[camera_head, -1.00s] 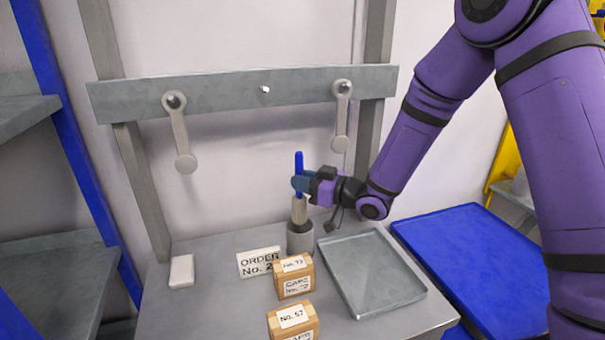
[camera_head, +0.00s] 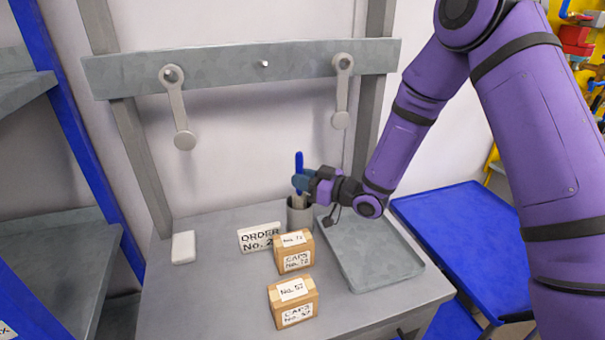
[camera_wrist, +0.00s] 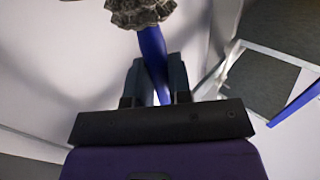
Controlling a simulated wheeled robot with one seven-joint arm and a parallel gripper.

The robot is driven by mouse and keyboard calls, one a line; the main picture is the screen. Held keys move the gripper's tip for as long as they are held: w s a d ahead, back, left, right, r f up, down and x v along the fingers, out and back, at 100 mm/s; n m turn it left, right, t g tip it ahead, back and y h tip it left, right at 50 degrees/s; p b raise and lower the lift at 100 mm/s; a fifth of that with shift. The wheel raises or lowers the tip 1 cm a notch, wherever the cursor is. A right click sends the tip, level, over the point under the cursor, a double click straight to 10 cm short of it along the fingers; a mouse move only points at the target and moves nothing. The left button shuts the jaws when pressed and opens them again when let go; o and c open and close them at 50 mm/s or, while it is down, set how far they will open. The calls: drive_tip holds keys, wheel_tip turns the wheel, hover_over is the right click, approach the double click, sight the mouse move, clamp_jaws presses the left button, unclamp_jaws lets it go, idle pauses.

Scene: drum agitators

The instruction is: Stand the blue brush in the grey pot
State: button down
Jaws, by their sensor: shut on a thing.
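The blue brush stands upright with its blue handle (camera_head: 299,161) showing above my gripper (camera_head: 303,182) in the head view. My gripper is shut on the brush just above the grey pot (camera_head: 300,214). The lower part of the brush is down inside the pot's mouth, and its tip is hidden by the pot wall. In the wrist view the blue handle (camera_wrist: 153,50) runs between the two dark fingers (camera_wrist: 155,82). A grey, ragged-edged thing at the top of that view is hard to make out.
A grey tray (camera_head: 408,266) lies right of the pot. Two cardboard boxes (camera_head: 294,253) and (camera_head: 293,301) with labels stand in front, and an order card (camera_head: 259,238) is to the left. A grey rail (camera_head: 240,85) with two hanging levers is behind. The table's left front is clear.

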drive_tip(key=shift+f, duration=0.25)
drive_tip(key=c, duration=1)
unclamp_jaws()
drive_tip(key=shift+o, duration=0.2)
drive_tip(key=shift+d, duration=0.1)
drive_tip(key=v, duration=1)
drive_tip(key=shift+s+d, duration=0.2)
drive_tip(key=shift+d, duration=0.1)
drive_tip(key=shift+r, duration=0.1)
